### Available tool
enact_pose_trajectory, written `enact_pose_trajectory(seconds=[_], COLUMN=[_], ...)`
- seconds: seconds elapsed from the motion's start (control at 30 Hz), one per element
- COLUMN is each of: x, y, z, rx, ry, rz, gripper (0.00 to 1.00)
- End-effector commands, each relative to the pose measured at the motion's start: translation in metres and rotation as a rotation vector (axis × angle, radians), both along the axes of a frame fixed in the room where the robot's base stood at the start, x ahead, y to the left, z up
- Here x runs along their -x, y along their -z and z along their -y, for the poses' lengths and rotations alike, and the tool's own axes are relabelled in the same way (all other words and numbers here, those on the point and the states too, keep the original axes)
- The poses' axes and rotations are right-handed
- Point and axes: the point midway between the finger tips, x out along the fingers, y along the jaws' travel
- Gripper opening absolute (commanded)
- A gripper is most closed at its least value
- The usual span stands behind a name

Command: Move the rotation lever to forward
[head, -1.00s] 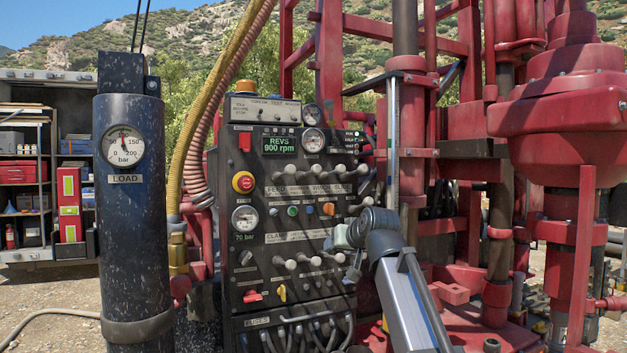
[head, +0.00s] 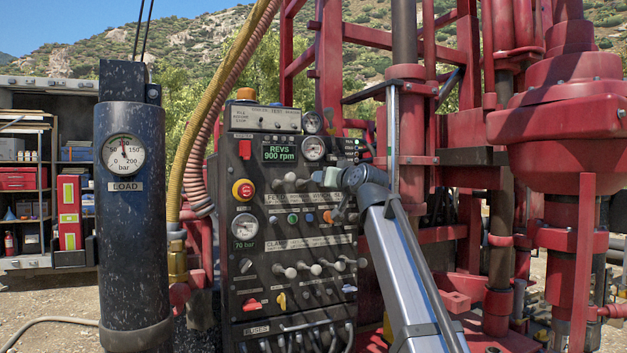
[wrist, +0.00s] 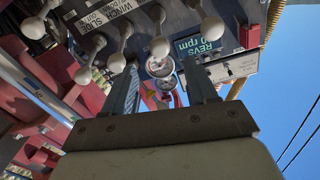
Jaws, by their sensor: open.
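The control panel (head: 265,215) carries an upper row of white-knobbed levers under the REVS screen. The rotation lever's label is not readable; the second lever from the left (head: 298,182) is my best match. In the wrist view, a white-knobbed lever (wrist: 160,47) stands between the finger lines, beyond the fingertips; I cannot tell if it is the same one. Labels for winch and slide show left of it. My gripper (wrist: 162,78) is open and empty.
A lower lever row (head: 308,268) sits beneath on the panel. A red emergency button (head: 243,189) is left of the upper row. A black load column (head: 130,230) stands left. Red rig pipework (head: 405,130) stands close on the right.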

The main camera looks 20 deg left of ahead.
Motion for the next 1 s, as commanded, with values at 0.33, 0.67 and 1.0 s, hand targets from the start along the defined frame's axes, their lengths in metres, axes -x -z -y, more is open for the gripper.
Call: enact_pose_trajectory(seconds=[0.33, 0.67, 1.0], x=[-0.045, -0.081, -0.087], y=[-0.001, -0.001, 0.001], z=[-0.040, -0.075, -0.080], rx=[0.001, 0.001, 0.001], ry=[0.000, 0.000, 0.001], rz=[-0.002, -0.001, -0.002], gripper=[0.57, 0.57, 0.57])
